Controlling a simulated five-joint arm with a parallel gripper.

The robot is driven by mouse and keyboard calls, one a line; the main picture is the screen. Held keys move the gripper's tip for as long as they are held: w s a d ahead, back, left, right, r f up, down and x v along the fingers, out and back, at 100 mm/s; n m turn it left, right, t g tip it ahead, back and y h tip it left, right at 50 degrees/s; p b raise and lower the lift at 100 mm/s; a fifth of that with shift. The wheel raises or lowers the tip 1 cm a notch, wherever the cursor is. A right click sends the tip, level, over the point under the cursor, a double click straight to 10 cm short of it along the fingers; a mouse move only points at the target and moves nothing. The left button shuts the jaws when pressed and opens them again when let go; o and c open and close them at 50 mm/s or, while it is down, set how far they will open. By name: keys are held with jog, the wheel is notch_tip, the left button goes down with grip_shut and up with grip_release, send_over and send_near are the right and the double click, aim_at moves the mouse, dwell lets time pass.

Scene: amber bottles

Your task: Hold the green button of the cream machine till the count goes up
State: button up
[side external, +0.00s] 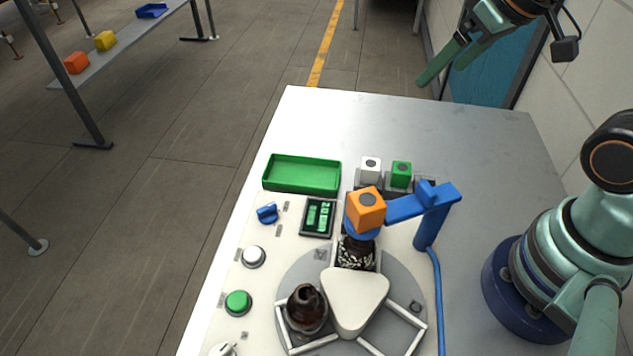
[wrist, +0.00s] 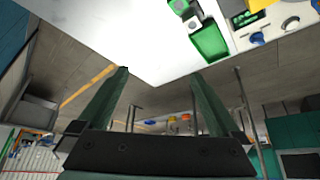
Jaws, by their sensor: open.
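The cream machine (side external: 228,330) lies along the table's left side. Its green button (side external: 238,302) stands on the panel's left edge, below a white button (side external: 253,257). A dark display (side external: 318,216) shows green digits, too small to read surely; it also shows in the wrist view (wrist: 246,18). My gripper (side external: 440,76) is open and empty, raised beyond the table's far right edge, far from the green button. In the wrist view my gripper (wrist: 161,75) shows both fingers apart with nothing between. The green button is not in the wrist view.
A grey turntable (side external: 299,262) carries amber bottles (side external: 307,309) around a cream hub (side external: 352,300). A blue post (side external: 432,217) with an orange block (side external: 366,207) overhangs one bottle. A green tray (side external: 302,175), blue knob (side external: 267,214) and small blocks (side external: 401,173) stand nearby. The far tabletop is clear.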

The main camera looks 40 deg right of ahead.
grip_shut()
dwell(1.6)
